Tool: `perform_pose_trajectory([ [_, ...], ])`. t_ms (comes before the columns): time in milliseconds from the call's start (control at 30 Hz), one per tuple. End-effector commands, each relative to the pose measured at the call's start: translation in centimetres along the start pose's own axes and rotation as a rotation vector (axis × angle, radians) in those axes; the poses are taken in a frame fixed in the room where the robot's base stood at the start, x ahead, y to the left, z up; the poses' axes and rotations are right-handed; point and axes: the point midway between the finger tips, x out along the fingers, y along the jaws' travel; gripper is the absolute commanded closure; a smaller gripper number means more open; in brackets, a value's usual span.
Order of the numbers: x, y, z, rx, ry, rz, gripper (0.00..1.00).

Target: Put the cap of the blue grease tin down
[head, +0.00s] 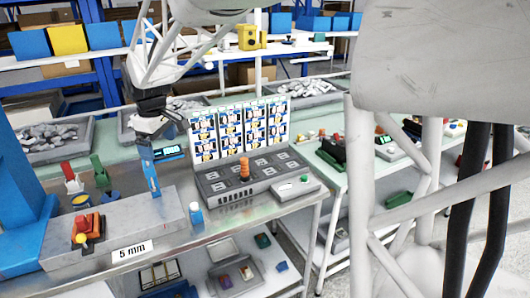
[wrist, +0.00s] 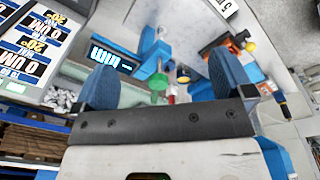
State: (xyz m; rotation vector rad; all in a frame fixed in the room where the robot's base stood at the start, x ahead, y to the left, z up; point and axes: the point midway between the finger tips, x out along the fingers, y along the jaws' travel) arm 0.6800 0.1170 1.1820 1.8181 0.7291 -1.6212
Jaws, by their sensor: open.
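My gripper (head: 153,192) hangs over the grey block at the left of the bench, its blue fingers pointing down. In the wrist view its two blue fingers (wrist: 165,82) stand wide apart, and I see nothing held between them.
A red block with a yellow knob (head: 85,236) sits on the grey block (head: 55,247) near the "5 mm" label. A small blue bottle (head: 196,219) stands right of that block. A dark test panel (head: 235,187) with an orange knob and a printed board (head: 240,128) are further right.

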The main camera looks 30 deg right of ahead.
Motion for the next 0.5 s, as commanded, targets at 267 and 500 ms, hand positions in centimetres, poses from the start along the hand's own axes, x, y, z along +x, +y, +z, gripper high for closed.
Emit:
perform_pose_trajectory([
  [267, -2.4, -3.1, 7.8, 0.174, 0.021, 0.02, 0.01],
  [500, -3.2, -6.2, 14.2, 0.325, 0.037, 0.035, 0.01],
])
